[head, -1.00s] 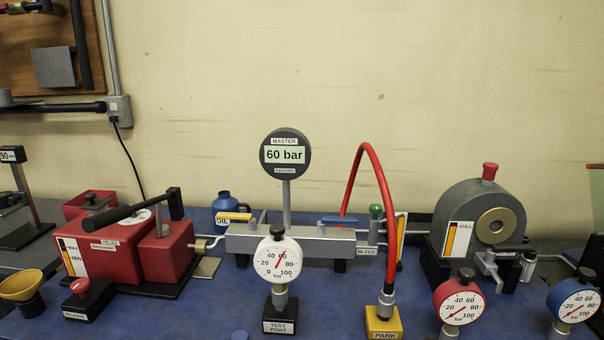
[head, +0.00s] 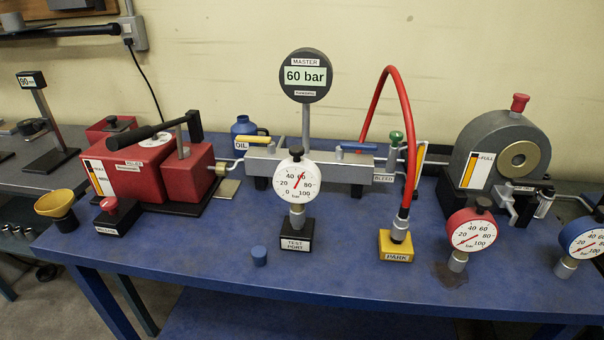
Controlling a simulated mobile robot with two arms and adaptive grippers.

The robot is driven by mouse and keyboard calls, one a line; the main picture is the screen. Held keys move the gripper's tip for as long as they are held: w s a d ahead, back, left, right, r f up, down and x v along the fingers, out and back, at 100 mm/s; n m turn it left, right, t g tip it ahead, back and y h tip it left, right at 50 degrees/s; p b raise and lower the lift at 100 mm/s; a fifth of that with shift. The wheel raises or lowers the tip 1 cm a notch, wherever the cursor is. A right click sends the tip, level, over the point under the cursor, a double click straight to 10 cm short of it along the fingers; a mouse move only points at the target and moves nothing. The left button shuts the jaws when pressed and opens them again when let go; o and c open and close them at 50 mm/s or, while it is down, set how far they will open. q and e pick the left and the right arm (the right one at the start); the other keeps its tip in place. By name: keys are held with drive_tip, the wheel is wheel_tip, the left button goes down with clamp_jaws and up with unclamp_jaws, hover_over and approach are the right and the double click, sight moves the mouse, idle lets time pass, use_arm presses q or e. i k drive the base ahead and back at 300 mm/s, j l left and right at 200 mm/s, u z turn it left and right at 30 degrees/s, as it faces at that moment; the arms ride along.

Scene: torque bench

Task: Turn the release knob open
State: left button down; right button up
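A red mushroom-shaped knob (head: 109,205) sits on a small black box (head: 118,220) at the front left of the blue bench. The box's front label is too small to read now, but read RELEASE in the earlier frame. The box stands just in front of a red hand pump (head: 155,170) with a black lever. The master display (head: 306,76) reads 60 bar. A white dial gauge (head: 297,182) stands on the black test port block (head: 296,235). Neither of my grippers shows in the head view, so nothing is seen touching the knob.
A yellow funnel (head: 57,205) stands left of the knob box. A red hose (head: 392,100) arches down to the yellow park block (head: 395,246). A red gauge (head: 471,232) and a blue gauge (head: 583,238) stand at right. The bench (head: 190,250) is clear between knob box and blue cap (head: 259,255).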

sight(109, 204)
drive_tip(key=u, duration=1.3)
drive_tip(key=l+z, duration=0.1)
drive_tip(key=z, duration=0.15)
drive_tip(key=i, duration=0.05)
